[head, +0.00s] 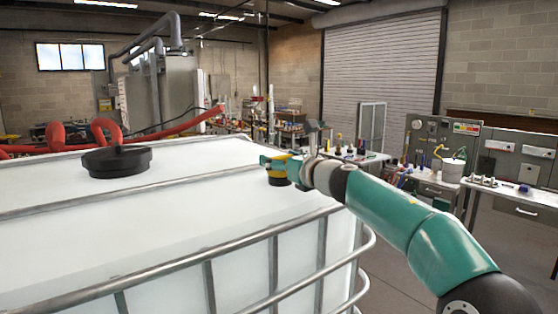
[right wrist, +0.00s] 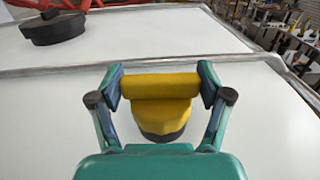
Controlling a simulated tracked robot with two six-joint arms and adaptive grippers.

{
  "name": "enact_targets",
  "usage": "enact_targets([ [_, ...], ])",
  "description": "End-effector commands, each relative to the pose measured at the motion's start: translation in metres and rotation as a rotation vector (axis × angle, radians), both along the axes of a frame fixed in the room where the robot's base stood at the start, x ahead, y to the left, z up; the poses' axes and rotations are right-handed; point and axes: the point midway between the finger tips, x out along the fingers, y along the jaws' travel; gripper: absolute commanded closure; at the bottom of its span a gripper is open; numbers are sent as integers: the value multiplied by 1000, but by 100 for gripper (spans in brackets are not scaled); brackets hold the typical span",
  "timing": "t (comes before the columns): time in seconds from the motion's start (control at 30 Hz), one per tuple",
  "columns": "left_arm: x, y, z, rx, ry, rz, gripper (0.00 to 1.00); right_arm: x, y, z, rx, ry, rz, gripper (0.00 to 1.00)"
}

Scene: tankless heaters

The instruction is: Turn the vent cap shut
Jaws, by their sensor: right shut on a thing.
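The vent cap has a yellow top bar on a round black base. In the head view the yellow cap (head: 279,172) sits on top of the white tank near its right edge. In the right wrist view the cap (right wrist: 160,100) shows close up, its yellow bar crossing between the fingers. My right gripper (head: 275,161) is shut on the yellow bar from above; in the right wrist view its fingers (right wrist: 160,86) touch both ends of the bar. The fingers partly hide the cap in the head view. My left gripper is not in view.
The white tank (head: 160,222) has a metal tube cage (head: 275,262) around its side and top. A large black lid (head: 117,161) stands to the left on the tank top. A red hose (head: 170,132) runs behind it. Benches with tools (head: 485,186) stand at the back right.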

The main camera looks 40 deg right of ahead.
Motion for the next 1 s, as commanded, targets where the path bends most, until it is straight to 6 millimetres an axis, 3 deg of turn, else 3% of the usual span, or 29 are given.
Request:
enact_targets([
  [0.37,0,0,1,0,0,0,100,1,3,2,0,-6,-171,57],
  [1.0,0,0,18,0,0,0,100,2,2,4,-1,-1,-765,57],
])
